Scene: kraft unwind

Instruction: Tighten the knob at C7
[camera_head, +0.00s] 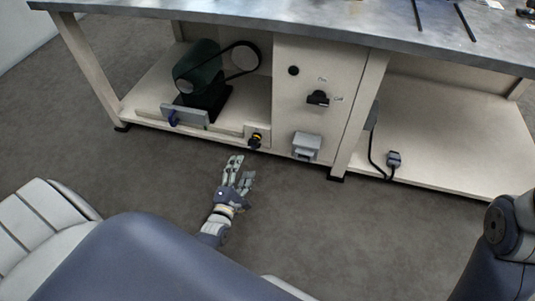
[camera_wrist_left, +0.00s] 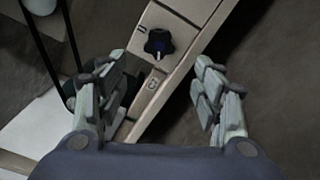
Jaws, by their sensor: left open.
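A small knob (camera_head: 256,140), black with yellow, sits on a beige block at the front edge of the bench's lower shelf (camera_head: 140,112). My left gripper (camera_head: 242,168) is open and empty, just in front of and below the shelf edge, apart from the knob. Its spread fingers (camera_wrist_left: 160,76) show either side of the panel edge. My right gripper is out of view.
A green motor (camera_head: 196,65) with a black belt stands on the shelf behind a grey plate with a blue handle (camera_head: 174,118). A black switch (camera_head: 318,98) and a grey box (camera_head: 306,146) are on the cabinet front. The floor (camera_head: 150,170) before the bench is clear.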

